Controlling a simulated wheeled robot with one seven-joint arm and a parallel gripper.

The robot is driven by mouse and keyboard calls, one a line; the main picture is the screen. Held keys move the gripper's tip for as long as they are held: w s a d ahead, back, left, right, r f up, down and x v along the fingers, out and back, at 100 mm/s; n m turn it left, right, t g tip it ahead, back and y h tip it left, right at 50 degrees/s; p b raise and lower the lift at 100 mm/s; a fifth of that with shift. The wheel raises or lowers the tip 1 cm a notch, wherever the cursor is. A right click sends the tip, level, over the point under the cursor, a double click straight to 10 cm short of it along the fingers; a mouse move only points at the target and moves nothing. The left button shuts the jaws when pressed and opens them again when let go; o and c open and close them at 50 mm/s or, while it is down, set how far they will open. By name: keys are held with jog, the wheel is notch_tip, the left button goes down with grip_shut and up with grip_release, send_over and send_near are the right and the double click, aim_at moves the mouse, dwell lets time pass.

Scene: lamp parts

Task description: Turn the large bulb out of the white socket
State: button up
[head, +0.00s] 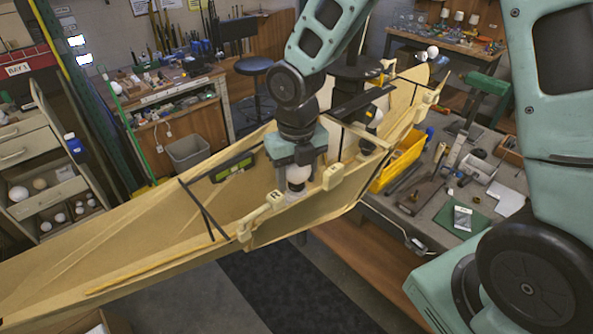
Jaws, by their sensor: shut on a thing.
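The large white bulb (298,174) stands upright at the middle of the head view, low against the tan wooden structure. My gripper (298,163) comes down from above and is shut on the bulb's upper part. Its teal and dark body hides the bulb's top. The bulb's lower end meets a small base near the structure's edge. The white socket is too small and too covered to make out clearly, so I cannot tell how far the bulb sits in it.
Tan blocks (262,215) flank the bulb closely along the structure's edge. A green spirit level (233,167) lies to the left. A yellow bin (398,163) and a tool-covered bench (398,208) are to the right. Dark floor matting (285,290) is clear in front.

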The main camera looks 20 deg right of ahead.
jog(key=shift+r+n+p, duration=0.1)
jog(key=shift+n+p, duration=1.1)
jog(key=shift+n, duration=1.8)
